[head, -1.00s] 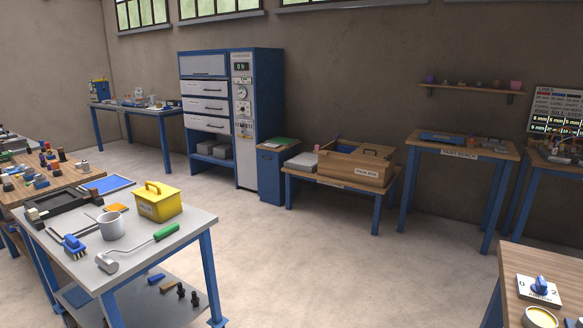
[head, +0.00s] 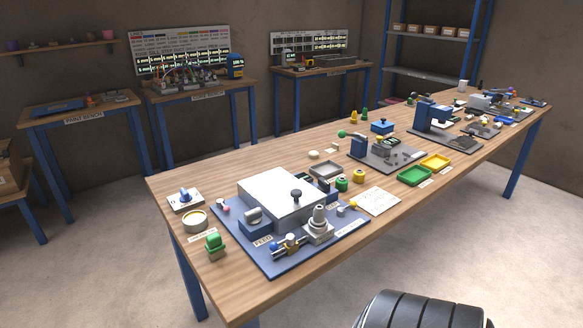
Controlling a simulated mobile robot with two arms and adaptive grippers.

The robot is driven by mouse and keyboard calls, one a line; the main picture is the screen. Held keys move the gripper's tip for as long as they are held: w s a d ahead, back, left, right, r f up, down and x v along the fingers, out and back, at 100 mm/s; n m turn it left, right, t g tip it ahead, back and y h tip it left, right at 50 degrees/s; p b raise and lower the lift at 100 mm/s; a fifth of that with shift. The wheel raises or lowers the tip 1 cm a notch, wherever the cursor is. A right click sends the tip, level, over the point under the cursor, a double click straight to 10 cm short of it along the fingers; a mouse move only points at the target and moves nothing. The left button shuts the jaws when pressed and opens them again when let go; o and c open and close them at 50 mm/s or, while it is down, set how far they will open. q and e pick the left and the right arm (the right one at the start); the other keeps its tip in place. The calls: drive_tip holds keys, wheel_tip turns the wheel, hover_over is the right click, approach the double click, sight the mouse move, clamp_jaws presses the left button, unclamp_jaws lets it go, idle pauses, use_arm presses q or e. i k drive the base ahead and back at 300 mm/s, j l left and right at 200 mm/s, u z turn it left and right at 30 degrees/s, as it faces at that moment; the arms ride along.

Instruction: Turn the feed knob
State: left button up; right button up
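A disperser mixer with a large white cover (head: 283,197) sits on a blue base plate (head: 280,265) at the near left end of the long wooden table. A FEED label (head: 263,241) is at its front left. Just behind the label, a grey knob (head: 253,216) is mounted on a blue block; I take it as the feed knob. Its exact turn angle is too small to tell. Neither gripper shows in the head view.
Other stations and green and yellow trays (head: 415,176) continue along the table (head: 330,250).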

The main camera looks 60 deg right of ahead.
sight(253, 217)
drive_tip(key=z, duration=1.55)
